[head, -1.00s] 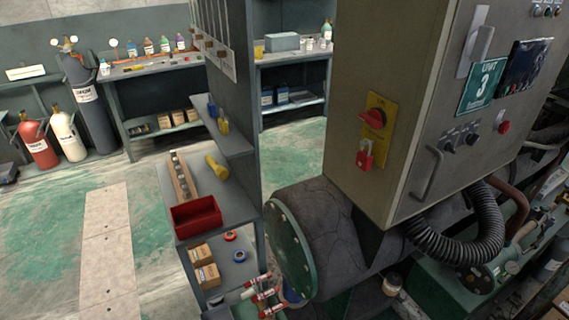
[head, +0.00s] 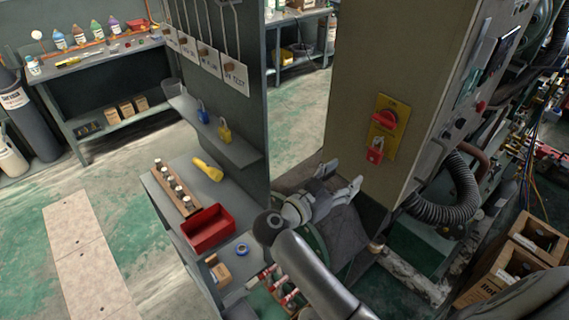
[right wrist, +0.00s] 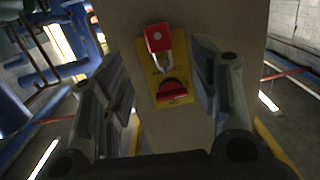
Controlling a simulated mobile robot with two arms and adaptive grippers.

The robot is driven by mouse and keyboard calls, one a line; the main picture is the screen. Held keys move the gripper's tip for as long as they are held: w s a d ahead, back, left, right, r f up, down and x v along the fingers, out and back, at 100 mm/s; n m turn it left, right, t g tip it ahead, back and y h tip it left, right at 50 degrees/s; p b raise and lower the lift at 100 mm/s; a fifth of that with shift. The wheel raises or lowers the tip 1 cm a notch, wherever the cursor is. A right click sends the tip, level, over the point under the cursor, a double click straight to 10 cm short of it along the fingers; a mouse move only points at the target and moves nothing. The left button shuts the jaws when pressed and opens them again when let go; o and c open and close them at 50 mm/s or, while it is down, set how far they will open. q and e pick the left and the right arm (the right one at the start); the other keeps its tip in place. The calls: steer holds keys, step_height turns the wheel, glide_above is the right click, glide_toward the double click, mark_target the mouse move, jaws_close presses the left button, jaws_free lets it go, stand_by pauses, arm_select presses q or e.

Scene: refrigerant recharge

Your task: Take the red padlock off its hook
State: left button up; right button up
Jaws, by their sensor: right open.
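The red padlock (head: 375,152) hangs by its shackle below the red rotary switch (head: 384,118) on a yellow plate (head: 391,140), on the side of the beige cabinet. My right gripper (head: 343,177) is open and empty, left of and lower than the padlock. In the right wrist view the padlock (right wrist: 158,38) appears upside down, shackle toward the red switch (right wrist: 171,89). It lies in line between the open fingers of the gripper (right wrist: 160,70), with no finger touching it that I can see. My left gripper is not in view.
The cabinet (head: 350,90) stands above a dark tank, with a black corrugated hose (head: 455,205) to the right. A grey shelf unit holds a red bin (head: 208,229), a yellow flashlight (head: 208,168), and blue (head: 203,112) and yellow (head: 224,130) padlocks. Cardboard boxes (head: 520,255) stand lower right.

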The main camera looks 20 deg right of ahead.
steer(key=a, duration=0.1)
steer(key=g+b, duration=0.1)
steer(key=b, duration=0.2)
glide_toward(373, 154)
steer(key=d+f, duration=0.2)
steer(key=d, duration=0.1)
steer(key=shift+y, duration=0.5)
steer(key=d, duration=0.1)
steer(key=w+d+p, duration=0.1)
steer(key=w+d+r, duration=0.1)
steer(key=d, duration=0.1)
steer(key=shift+w+d+p, duration=0.1)
steer(key=shift+d+p, duration=0.25)
steer(key=shift+d, duration=0.35)
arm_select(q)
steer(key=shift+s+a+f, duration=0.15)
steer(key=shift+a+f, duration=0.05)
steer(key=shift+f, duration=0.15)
arm_select(e)
steer(key=shift+d+f, duration=0.1)
steer(key=shift+w, duration=0.1)
steer(key=c, duration=0.9)
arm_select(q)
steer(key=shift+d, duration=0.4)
